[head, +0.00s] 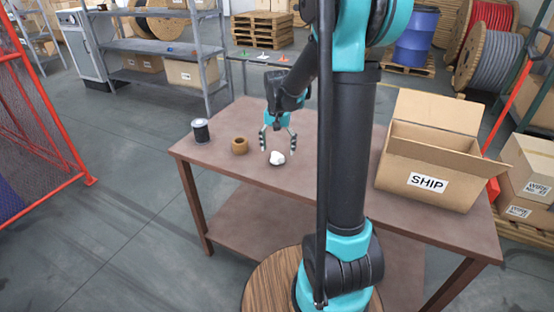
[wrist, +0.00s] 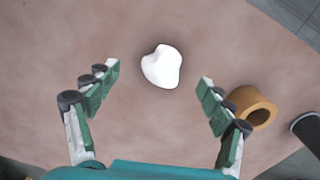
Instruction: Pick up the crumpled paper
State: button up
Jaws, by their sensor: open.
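The crumpled paper (head: 277,158) is a small white lump lying on the brown table (head: 350,195). In the wrist view the crumpled paper (wrist: 162,67) lies ahead of the fingertips, roughly midway between them. My gripper (head: 278,142) is open above the table, just above and behind the paper in the head view. In the wrist view both fingers of my gripper (wrist: 160,75) are spread wide with nothing between them touching the paper.
A brown ring-shaped roll (head: 240,146) stands left of the paper, near one finger in the wrist view (wrist: 252,108). A dark can-like item (head: 201,131) stands farther left. An open SHIP box (head: 428,184) sits at the table's right. Bare tabletop lies around the paper.

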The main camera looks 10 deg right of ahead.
aim_at(278, 155)
notch_tip(278, 155, down, 4)
jog(key=shift+w+f, duration=0.1)
jog(key=c, duration=0.9)
